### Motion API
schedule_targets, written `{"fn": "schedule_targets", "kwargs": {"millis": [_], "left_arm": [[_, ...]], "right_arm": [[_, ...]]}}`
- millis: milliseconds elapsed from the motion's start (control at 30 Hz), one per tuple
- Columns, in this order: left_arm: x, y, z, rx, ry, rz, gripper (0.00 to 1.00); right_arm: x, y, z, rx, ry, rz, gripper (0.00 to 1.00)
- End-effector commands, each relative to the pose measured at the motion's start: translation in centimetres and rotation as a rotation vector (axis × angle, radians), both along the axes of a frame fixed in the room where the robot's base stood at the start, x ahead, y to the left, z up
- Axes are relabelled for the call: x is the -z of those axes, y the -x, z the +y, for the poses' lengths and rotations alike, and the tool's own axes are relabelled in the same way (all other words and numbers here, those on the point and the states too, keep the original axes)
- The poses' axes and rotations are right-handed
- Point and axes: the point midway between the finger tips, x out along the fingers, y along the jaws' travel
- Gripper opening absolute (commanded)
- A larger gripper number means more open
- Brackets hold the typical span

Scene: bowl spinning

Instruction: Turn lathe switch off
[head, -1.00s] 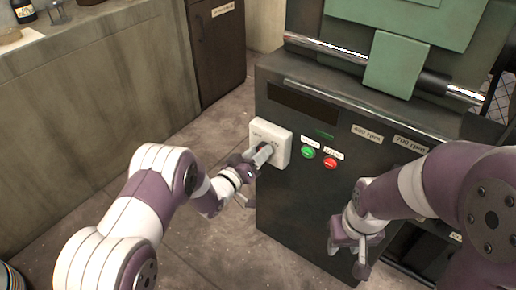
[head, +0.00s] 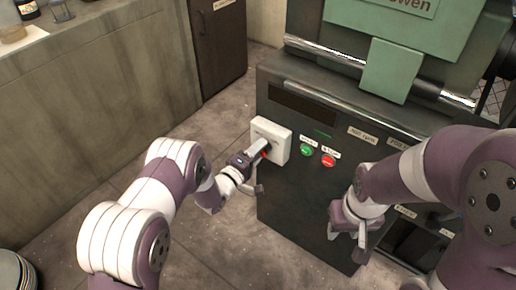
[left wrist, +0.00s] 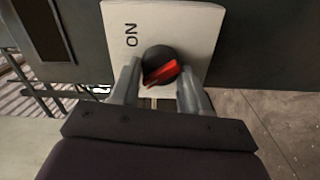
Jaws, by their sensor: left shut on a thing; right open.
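The lathe switch is a black rotary knob with a red pointer (left wrist: 162,68) on a white plate (head: 283,150) at the left of the dark lathe front. In the left wrist view, "ON" is printed on the plate (left wrist: 190,22). The red pointer is tilted and does not point straight at "ON"; any other label is hidden. My left gripper (head: 258,152) is at the plate, with its two fingers on either side of the knob, shut on it. In the left wrist view its fingers (left wrist: 158,88) flank the knob. My right gripper (head: 348,245) is open and empty in front of the lathe.
A green button (head: 306,150) and a red button (head: 328,160) sit right of the switch plate. A metal bar (head: 330,50) crosses above the lathe top. A counter (head: 90,90) stands at the left. The floor between is clear.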

Motion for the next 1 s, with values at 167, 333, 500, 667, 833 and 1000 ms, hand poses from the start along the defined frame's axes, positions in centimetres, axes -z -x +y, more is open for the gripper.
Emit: {"fn": "schedule_targets", "kwargs": {"millis": [167, 333, 500, 667, 833, 1000], "left_arm": [[0.11, 0.08, 0.03, -0.001, 0.066, 0.053, 0.15], [0.20, 0.08, 0.03, -0.001, 0.104, 0.082, 0.15], [0.26, 0.09, 0.03, -0.001, 0.121, 0.094, 0.15], [0.28, 0.09, 0.03, -0.001, 0.124, 0.096, 0.15], [0.28, 0.09, 0.03, -0.001, 0.124, 0.096, 0.15], [0.24, 0.07, 0.03, -0.001, 0.124, 0.095, 0.69]], "right_arm": [[-0.49, 0.00, 0.00, 0.000, 0.000, 0.000, 0.43], [-0.65, 0.00, 0.00, 0.000, 0.000, 0.000, 0.43], [-0.70, 0.00, 0.00, 0.000, 0.000, 0.000, 0.43], [-0.70, 0.00, 0.00, 0.000, 0.000, 0.000, 0.43], [-0.69, 0.00, 0.00, 0.000, 0.000, 0.000, 0.43], [-0.69, 0.00, 0.00, 0.000, 0.000, 0.000, 0.43]]}}
